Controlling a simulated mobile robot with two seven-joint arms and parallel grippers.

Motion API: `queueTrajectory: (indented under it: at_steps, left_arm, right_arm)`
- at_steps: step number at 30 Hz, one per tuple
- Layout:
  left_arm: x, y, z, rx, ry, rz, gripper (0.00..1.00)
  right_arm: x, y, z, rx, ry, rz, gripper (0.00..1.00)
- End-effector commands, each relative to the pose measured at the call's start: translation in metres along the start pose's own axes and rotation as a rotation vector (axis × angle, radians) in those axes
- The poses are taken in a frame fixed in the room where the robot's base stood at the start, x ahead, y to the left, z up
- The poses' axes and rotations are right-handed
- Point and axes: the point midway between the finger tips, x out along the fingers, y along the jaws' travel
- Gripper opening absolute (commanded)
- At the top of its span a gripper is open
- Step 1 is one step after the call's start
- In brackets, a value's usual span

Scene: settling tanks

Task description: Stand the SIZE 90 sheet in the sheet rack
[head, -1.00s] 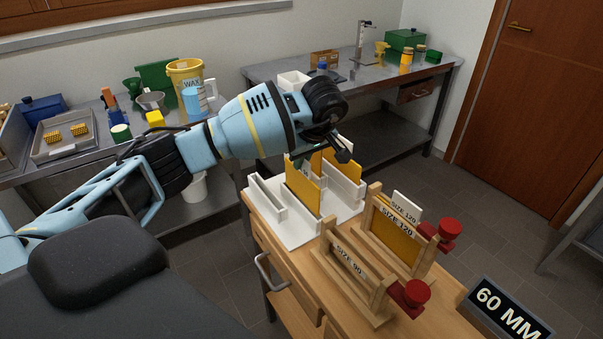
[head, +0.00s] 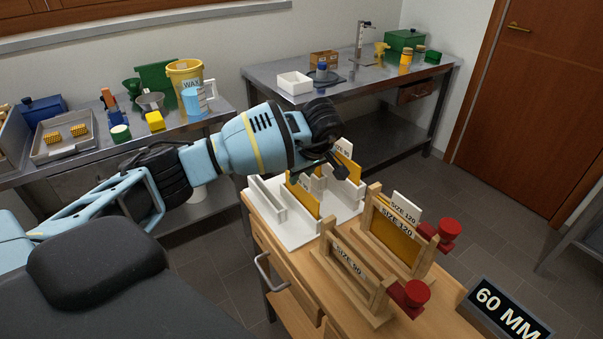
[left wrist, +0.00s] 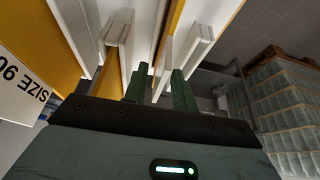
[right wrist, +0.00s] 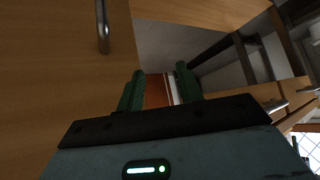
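The white sheet rack (head: 278,234) stands on the wooden cabinet and holds upright yellow sheets between its posts. A yellow sheet with a white label (head: 347,167) stands at its back right, and another yellow sheet (head: 305,201) stands near its front. In the left wrist view a SIZE 90 label (left wrist: 25,92) shows at the left edge; I cannot tell which sheet in the head view it belongs to. My left gripper (left wrist: 155,88) is open just above the rack, its green fingers apart. My right gripper (right wrist: 160,80) is open and empty, low beside a wooden drawer front.
A wooden frame labelled SIZE 90 (head: 349,264) with a red knob stands in front of the rack. A SIZE 120 frame (head: 397,228) holding a yellow sheet stands to its right. A 60 MM sign (head: 508,308) is at the front right. Metal benches run along the walls.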

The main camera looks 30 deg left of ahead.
Motion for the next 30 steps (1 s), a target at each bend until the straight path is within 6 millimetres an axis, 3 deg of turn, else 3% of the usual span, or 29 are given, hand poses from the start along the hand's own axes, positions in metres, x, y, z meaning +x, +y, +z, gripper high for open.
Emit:
queueTrajectory:
  at_steps: [11,24,30]
  left_arm:
    - [-0.008,0.001,-0.002,0.0,0.001,0.003,0.27]
    - [-0.088,0.001,-0.002,0.0,0.001,0.004,0.27]
    - [-0.116,0.001,-0.002,-0.001,0.001,0.004,0.27]
  right_arm:
    - [0.0,0.001,-0.002,-0.004,0.003,0.0,0.36]
    - [-0.001,-0.001,-0.007,0.007,0.012,0.002,0.36]
    - [-0.001,-0.001,-0.011,0.007,0.021,0.003,0.36]
